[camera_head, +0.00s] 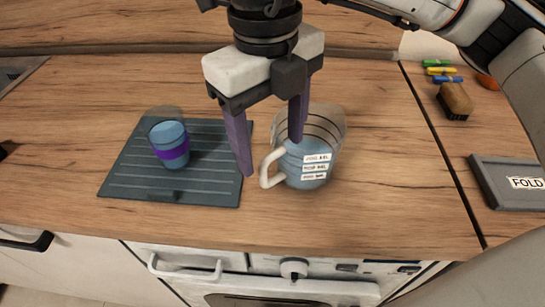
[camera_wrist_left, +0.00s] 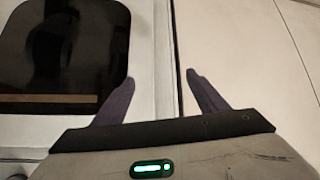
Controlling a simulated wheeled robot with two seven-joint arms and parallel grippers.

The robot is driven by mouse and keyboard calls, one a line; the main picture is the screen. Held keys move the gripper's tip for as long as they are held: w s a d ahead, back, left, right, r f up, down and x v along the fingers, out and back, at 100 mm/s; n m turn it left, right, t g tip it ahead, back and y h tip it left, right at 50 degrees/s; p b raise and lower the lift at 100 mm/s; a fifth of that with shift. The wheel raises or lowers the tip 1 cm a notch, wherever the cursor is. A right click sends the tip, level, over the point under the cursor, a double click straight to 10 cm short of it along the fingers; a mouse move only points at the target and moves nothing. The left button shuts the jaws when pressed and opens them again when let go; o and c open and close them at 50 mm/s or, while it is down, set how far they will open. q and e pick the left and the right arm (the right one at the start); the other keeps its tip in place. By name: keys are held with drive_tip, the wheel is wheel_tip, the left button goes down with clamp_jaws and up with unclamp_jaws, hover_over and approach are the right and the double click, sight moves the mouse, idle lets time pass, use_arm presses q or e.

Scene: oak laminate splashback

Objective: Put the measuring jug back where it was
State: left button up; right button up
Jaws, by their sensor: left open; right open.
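The measuring jug (camera_head: 322,150) stands upright on the wooden counter, just right of the dark ribbed mat. It is clear, with dark bands, white labels, bluish contents and a pale handle (camera_head: 268,168) toward the left. My right gripper (camera_head: 270,158) is open above the jug's left side. One purple finger reaches down left of the handle and the other is in front of or over the jug's rim; I cannot tell whether either touches. My left gripper (camera_wrist_left: 155,88) is open and empty, down by the cabinet fronts in the left wrist view.
A clear cup with blue contents and a purple band (camera_head: 170,146) stands on the dark mat (camera_head: 130,178). At right are a brown brush (camera_head: 455,100), coloured markers (camera_head: 440,71) and a grey tray (camera_head: 488,201) labelled FOLD. Counter right of the jug is clear.

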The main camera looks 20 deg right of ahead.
wheel_tip(320, 180, up, 6)
drive_tip(key=shift+s+a+r, duration=0.1)
drive_tip(key=shift+a+r, duration=0.05)
drive_tip(key=shift+r, duration=0.05)
drive_tip(key=shift+f, duration=0.1)
idle(0.4)
